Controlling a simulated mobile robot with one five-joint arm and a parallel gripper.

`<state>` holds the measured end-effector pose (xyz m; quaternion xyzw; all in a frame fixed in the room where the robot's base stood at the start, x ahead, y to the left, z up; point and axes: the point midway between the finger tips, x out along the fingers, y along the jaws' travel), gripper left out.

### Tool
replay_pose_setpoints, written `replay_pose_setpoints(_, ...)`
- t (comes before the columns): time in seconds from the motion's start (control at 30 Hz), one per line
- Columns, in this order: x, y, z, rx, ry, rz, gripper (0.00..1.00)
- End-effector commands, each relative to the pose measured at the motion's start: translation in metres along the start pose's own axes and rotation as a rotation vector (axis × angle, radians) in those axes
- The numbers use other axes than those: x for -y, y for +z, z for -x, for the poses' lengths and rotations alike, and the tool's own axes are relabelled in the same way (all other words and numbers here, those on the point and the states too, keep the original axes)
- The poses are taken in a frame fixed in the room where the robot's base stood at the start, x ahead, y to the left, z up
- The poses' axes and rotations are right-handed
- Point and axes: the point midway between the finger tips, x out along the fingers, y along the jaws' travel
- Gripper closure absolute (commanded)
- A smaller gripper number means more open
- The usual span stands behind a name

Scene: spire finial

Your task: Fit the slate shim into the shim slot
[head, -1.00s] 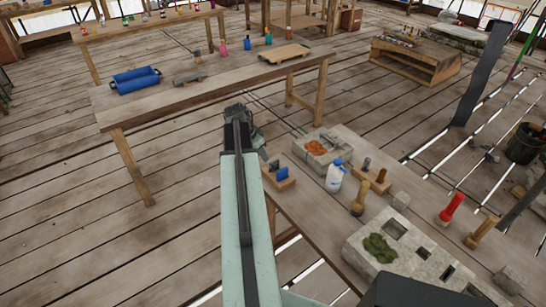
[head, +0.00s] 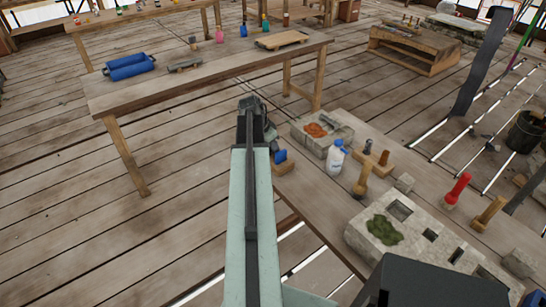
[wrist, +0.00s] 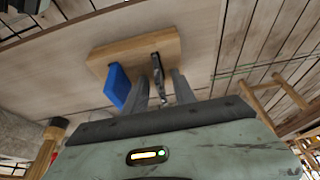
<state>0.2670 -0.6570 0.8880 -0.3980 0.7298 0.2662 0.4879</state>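A thin dark grey piece, apparently the slate shim (wrist: 158,70), stands in a wooden holder (wrist: 112,52) beside a blue piece (wrist: 118,86) in the wrist view. My gripper (wrist: 164,84) is open, with one finger on each side of the dark piece; contact cannot be told. In the head view the blue piece (head: 280,156) shows at the bench's left end, and my arm hides the dark piece and fingertips. A pale stone block (head: 362,240) has several dark openings in its top; a narrow one (head: 456,255) may be the shim slot.
Green moss (head: 384,229) lies on the stone block.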

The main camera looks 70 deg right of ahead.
Motion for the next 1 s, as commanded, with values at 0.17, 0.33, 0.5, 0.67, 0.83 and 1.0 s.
replay_pose_setpoints(0.17, 0.0, -0.001, 0.002, 0.0, 0.0, 0.001, 0.68)
replay_pose_setpoints(0.33, 0.0, -0.001, 0.002, 0.0, 0.0, 0.001, 1.0)
replay_pose_setpoints(0.5, 0.0, 0.0, 0.002, 0.0, 0.0, 0.001, 1.0)
replay_pose_setpoints(0.67, 0.0, -0.001, 0.004, 0.0, 0.0, 0.001, 1.0)
replay_pose_setpoints(0.83, 0.0, -0.008, 0.02, 0.0, 0.0, 0.001, 1.0)
replay_pose_setpoints(1.0, 0.0, -0.021, 0.053, 0.0, 0.0, 0.001, 1.0)
